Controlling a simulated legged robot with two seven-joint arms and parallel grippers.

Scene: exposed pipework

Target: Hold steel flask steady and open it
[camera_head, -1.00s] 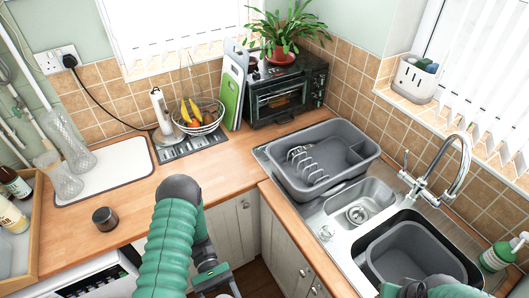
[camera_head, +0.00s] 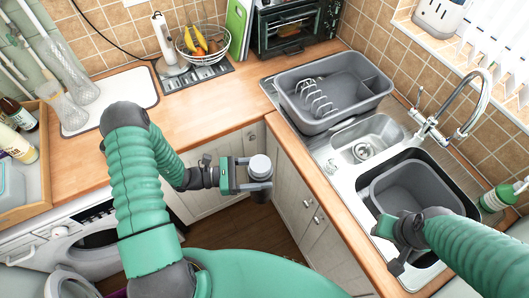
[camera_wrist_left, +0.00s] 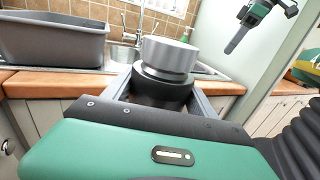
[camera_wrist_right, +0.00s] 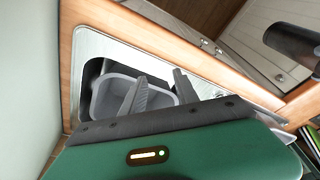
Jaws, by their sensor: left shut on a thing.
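The steel flask (camera_head: 260,166) has a silver round top and a darker body. My left gripper (camera_head: 256,184) is shut around it and holds it upright, in front of the cupboards and clear of the worktop. In the left wrist view the flask's silver lid (camera_wrist_left: 169,56) stands above a dark band between the fingers; its lower body is hidden. My right gripper (camera_head: 396,243) is over the sink's front edge, well to the right of the flask. In the right wrist view its two fingers (camera_wrist_right: 160,88) are apart with nothing between them.
A grey dish tub (camera_head: 335,95) stands on the drainer. A grey basin (camera_head: 410,185) sits in the sink below the curved tap (camera_head: 470,110). A fruit basket (camera_head: 202,42) and a white mat (camera_head: 112,98) are on the wooden worktop. Open floor lies between the cupboards and me.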

